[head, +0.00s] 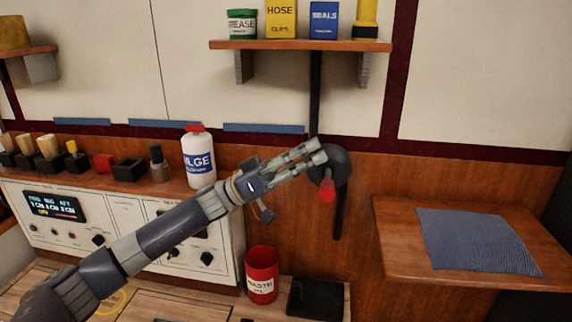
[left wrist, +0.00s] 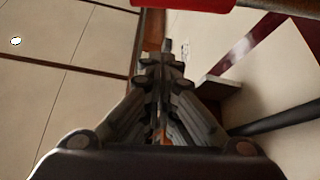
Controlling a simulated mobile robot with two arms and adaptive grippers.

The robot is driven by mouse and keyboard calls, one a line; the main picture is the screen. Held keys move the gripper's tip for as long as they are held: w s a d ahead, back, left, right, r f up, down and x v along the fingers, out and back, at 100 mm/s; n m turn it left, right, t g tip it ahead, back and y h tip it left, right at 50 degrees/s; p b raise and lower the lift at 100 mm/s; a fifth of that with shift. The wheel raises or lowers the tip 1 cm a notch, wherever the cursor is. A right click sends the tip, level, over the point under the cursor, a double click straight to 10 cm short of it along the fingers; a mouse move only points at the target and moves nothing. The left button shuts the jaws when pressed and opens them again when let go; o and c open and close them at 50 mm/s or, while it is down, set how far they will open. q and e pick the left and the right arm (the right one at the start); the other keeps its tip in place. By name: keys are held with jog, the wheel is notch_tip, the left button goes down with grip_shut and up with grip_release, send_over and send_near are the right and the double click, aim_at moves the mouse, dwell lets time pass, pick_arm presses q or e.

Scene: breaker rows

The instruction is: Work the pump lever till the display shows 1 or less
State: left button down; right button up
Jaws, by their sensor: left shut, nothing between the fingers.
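The pump lever is on the wood wall panel, with a red knob (head: 327,190) below a dark round mount (head: 335,163). My left gripper (head: 314,152) is shut and empty, with its fingertips in front of the mount, above the knob. I cannot tell whether it touches the lever. The left wrist view shows the closed fingers (left wrist: 166,52) and a red part, likely the knob (left wrist: 185,3), at the top edge. The display (head: 53,207) on the white panel at left is lit, but its small digits are not readable. My right gripper is not in view.
A white bottle with a red cap (head: 198,160) stands on the console behind my left arm. A wooden side table (head: 392,240) with a blue cloth (head: 475,242) is right. A shelf (head: 300,45) hangs above.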

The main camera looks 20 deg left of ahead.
pick_arm(q)
jog(key=shift+s+d+f, duration=0.1)
jog(key=shift+s+f, duration=0.05)
jog(key=shift+f, duration=0.5)
jog(key=shift+s+d+f, duration=0.1)
jog(key=shift+d+f, duration=0.05)
jog(key=shift+f, duration=0.55)
jog(key=shift+s+d+f, duration=0.1)
jog(key=shift+s+f, duration=0.05)
jog(key=shift+f, duration=0.5)
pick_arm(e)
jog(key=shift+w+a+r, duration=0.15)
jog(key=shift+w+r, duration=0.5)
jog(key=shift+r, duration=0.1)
pick_arm(q)
jog(key=shift+f, duration=0.15)
